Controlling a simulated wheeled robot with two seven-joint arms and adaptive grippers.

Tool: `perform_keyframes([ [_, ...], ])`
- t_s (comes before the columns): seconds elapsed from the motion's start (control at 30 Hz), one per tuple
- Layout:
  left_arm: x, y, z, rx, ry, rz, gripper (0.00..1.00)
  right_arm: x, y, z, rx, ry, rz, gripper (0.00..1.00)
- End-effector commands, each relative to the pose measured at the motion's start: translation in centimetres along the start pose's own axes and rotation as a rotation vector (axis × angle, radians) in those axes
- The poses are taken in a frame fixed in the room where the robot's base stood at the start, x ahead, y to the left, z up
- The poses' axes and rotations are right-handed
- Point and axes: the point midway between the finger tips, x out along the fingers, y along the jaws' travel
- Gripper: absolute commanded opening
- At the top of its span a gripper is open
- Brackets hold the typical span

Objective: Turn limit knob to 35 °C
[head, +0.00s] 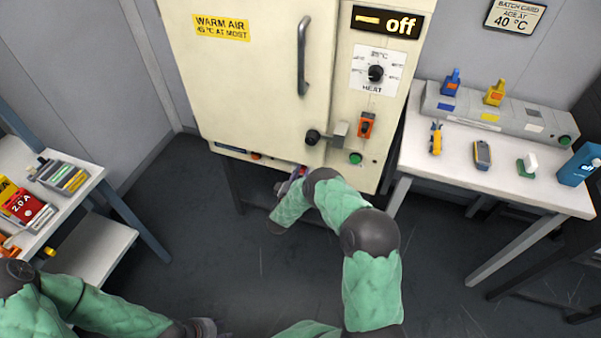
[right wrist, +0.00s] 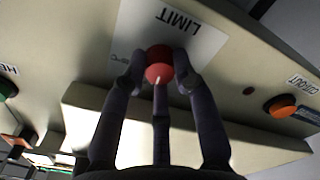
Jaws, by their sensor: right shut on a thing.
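The red limit knob (right wrist: 158,62) sits on a white plate marked LIMIT (right wrist: 185,30), upside down in the right wrist view. A white pointer line shows on the knob, toward the bottom of the picture. The scale is mostly hidden by the fingers and I cannot read a setting. My right gripper (right wrist: 160,72) is shut on the knob, with fingers on both sides. In the head view my right gripper (head: 290,187) is under the cabinet's lower front edge, and the knob is largely hidden there. My left gripper (head: 207,328) is at the bottom edge, its fingers unclear.
The cream cabinet (head: 255,90) has a handle, a heat dial (head: 376,73) and a display reading "off". In the wrist view an orange CUTOUT button (right wrist: 282,105) is beside the limit plate. A table (head: 510,195) stands right, a bench (head: 90,180) left.

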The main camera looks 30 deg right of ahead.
Motion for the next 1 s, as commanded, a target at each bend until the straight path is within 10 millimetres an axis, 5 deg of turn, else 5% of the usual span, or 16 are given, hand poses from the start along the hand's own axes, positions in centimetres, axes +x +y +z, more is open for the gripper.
perform_keyframes([
  [1.0,-1.08,0.39,0.04,0.000,0.000,0.000,0.40,0.25,0.02,-0.68,-0.806,0.011,0.009,0.00],
])
